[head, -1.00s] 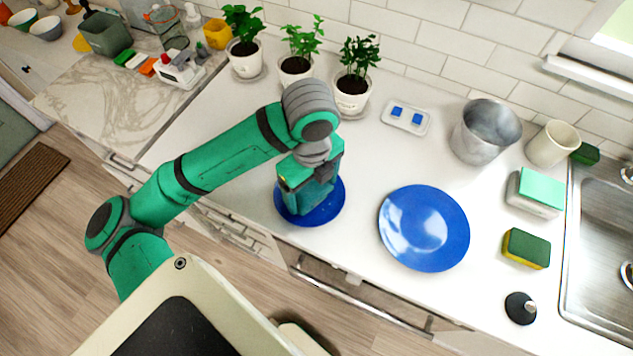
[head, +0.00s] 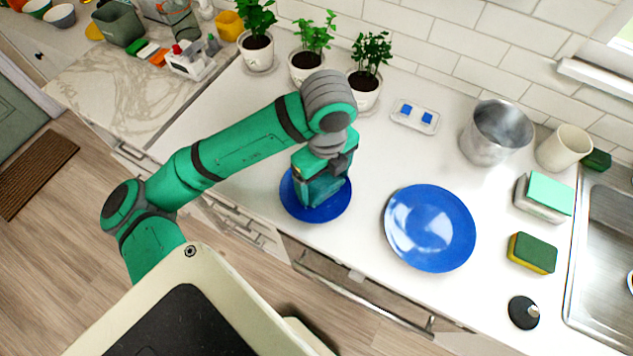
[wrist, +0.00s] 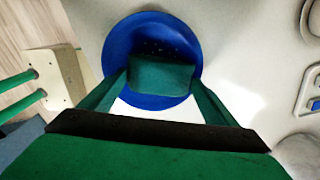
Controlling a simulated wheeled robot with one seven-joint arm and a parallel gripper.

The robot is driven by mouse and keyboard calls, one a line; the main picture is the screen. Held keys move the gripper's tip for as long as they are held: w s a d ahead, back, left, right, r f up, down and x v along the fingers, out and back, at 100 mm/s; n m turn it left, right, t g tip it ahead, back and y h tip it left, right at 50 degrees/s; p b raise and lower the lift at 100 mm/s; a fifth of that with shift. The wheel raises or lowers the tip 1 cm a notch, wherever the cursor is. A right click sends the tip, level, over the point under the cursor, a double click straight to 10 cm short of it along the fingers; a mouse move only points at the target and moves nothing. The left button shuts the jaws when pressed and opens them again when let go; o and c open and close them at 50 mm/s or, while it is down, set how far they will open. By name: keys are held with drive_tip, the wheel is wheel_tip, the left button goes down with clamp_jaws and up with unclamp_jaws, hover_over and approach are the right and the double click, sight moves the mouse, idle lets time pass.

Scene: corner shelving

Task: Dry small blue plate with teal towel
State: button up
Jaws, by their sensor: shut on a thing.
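The small blue plate (head: 334,211) lies flat on the white counter near its front edge, left of a larger blue plate (head: 430,228). My gripper (wrist: 158,92) is directly over the small plate, pointing down, shut on the folded teal towel (wrist: 160,74). The towel sits over the plate's surface and seems to touch it. In the wrist view the small plate (wrist: 118,52) shows as a blue disc around the towel, with a few small specks that look like droplets. In the head view my gripper hides much of the plate and most of the towel.
Potted plants (head: 364,88) stand along the wall behind. A metal pot (head: 494,134), a cream cup (head: 562,148), a boxed sponge (head: 544,196), a green-yellow sponge (head: 532,253) and a black stopper (head: 523,312) stand to the right by the sink (head: 606,270). Counter between the plates is narrow.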

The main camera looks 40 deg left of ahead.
sight(325, 182)
drive_tip(key=shift+w, duration=0.15)
drive_tip(key=shift+r, duration=3)
drive_tip(key=shift+r, duration=1.5)
